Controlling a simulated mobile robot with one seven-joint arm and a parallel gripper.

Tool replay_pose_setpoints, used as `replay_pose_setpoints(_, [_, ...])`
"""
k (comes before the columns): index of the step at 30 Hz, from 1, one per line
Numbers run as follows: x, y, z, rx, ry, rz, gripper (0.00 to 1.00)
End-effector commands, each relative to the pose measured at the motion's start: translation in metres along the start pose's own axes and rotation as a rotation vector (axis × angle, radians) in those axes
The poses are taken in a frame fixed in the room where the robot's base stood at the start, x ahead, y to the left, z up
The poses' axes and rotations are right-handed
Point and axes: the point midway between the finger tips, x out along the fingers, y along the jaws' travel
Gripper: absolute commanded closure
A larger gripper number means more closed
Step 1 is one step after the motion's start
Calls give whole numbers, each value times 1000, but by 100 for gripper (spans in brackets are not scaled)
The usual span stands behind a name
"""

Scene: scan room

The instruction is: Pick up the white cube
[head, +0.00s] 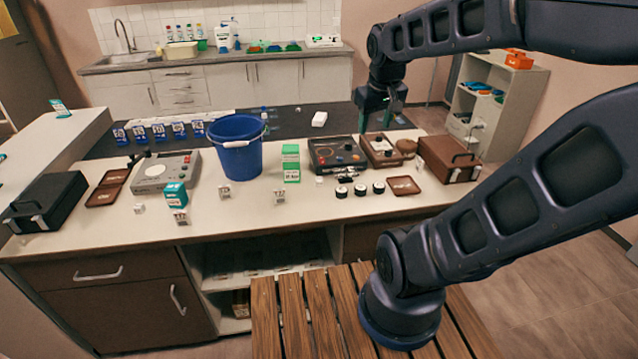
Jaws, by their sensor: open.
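Several small white blocks stand on the pale counter (330,215), and I cannot tell for certain which is the task's white cube. A plain small white cube (319,180) sits in front of the black control box. Another small white cube (139,208) stands at the left, in front of the grey device. My gripper (379,124) is open, above the back of the counter near the brown-edged device. It is apart from both plain cubes, and nothing shows between its fingers.
A blue bucket (236,148), green-and-white boxes (290,163), black control box (336,153) and several black round pieces (360,190) crowd the counter. A brown case (448,159) stands right, a black case (45,203) left. The counter's front strip is mostly clear.

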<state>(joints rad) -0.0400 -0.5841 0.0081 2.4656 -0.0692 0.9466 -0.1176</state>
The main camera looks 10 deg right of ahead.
Motion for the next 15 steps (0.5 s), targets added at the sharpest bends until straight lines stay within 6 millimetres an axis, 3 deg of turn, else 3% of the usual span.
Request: replay_pose_setpoints(15, [68, -5, -93, -413, -170, 35, 47])
